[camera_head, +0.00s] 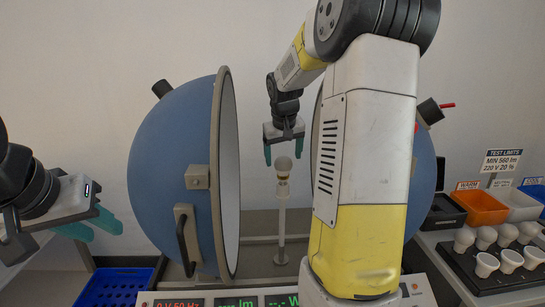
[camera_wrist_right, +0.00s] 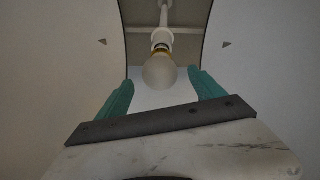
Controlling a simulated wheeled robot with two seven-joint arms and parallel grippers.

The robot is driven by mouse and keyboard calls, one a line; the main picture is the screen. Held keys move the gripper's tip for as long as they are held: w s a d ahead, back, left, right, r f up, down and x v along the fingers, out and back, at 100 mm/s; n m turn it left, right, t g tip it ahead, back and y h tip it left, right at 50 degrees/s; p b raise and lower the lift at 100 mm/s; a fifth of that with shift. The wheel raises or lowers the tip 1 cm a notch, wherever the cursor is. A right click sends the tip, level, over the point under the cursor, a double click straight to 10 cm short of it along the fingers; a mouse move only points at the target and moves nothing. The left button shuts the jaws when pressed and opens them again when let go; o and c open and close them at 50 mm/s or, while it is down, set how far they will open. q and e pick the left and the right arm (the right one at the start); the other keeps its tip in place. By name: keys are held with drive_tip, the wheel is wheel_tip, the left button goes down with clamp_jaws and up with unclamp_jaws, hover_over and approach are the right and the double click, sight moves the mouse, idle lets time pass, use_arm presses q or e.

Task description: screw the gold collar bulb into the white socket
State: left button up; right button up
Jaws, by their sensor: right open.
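The frosted bulb (camera_head: 284,164) stands upright at the top of the thin post inside the opened blue sphere. Its gold collar (camera_wrist_right: 161,47) shows in the right wrist view between the globe (camera_wrist_right: 159,72) and the white socket (camera_wrist_right: 163,35). How deep the collar sits in the socket I cannot tell. My right gripper (camera_head: 284,151) is open above the bulb, pointing down, its teal fingers on either side of the globe's top with gaps between. My left gripper (camera_head: 104,236) is open and empty at the left, far from the bulb.
The left blue half-sphere (camera_head: 165,160) stands beside the post; the right one (camera_head: 429,170) is partly hidden by my right arm. A blue crate (camera_head: 113,288) is low at the left. Orange bin (camera_head: 482,207) and a black tray (camera_head: 490,282) of several bulbs are at the right.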

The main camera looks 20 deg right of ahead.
sight(283, 171)
drive_tip(key=shift+f, duration=0.4)
drive_tip(key=x, duration=0.7)
drive_tip(key=shift+w, duration=0.1)
